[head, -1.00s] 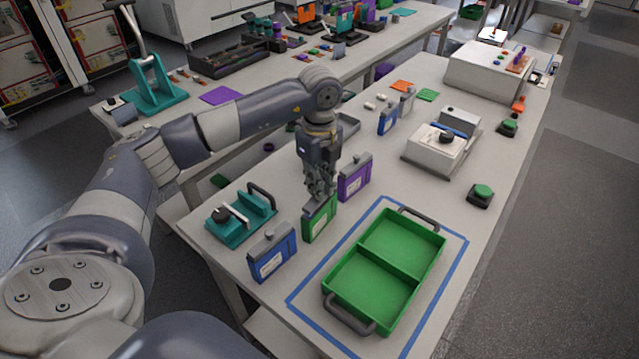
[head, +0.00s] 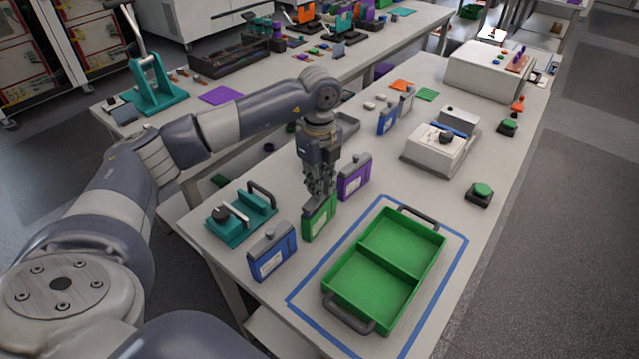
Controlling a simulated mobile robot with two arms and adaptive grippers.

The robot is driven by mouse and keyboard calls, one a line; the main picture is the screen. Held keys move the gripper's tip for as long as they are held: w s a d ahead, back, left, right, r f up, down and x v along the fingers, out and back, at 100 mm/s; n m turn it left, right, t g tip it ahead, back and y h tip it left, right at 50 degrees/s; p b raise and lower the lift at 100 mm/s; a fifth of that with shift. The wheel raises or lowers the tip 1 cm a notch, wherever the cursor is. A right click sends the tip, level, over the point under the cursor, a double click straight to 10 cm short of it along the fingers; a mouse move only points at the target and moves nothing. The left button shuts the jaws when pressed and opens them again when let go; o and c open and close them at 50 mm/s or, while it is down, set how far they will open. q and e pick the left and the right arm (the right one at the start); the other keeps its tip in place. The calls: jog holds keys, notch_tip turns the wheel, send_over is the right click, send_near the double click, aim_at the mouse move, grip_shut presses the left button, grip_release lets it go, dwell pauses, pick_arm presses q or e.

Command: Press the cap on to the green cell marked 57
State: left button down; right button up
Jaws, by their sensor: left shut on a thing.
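The green cell (head: 319,222) stands upright on the table between a blue cell (head: 271,252) and a purple cell (head: 355,178). Its label is too small to read the number. My left gripper (head: 320,192) points straight down at the top of the green cell, with its fingers at the cell's upper edge. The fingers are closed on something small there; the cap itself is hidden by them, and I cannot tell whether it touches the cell. My right gripper is not in view.
A green two-compartment tray (head: 423,232) with dark handles lies inside a blue taped outline at the right. A teal fixture (head: 241,217) with a handle stands at the left. A white device (head: 440,150) and a green button (head: 481,191) are farther back.

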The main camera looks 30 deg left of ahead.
pick_arm(q)
jog(key=shift+f+b, duration=0.3)
jog(key=shift+f, duration=0.2)
dwell(0.6)
dwell(0.3)
jog(key=c, duration=1.5)
grip_release()
jog(key=shift+c, duration=0.2)
jog(key=shift+o, duration=0.5)
jog(key=o, duration=0.4)
jog(key=shift+r, duration=0.15)
jog(key=shift+r+p, duration=2.45)
jog(key=shift+r, duration=0.95)
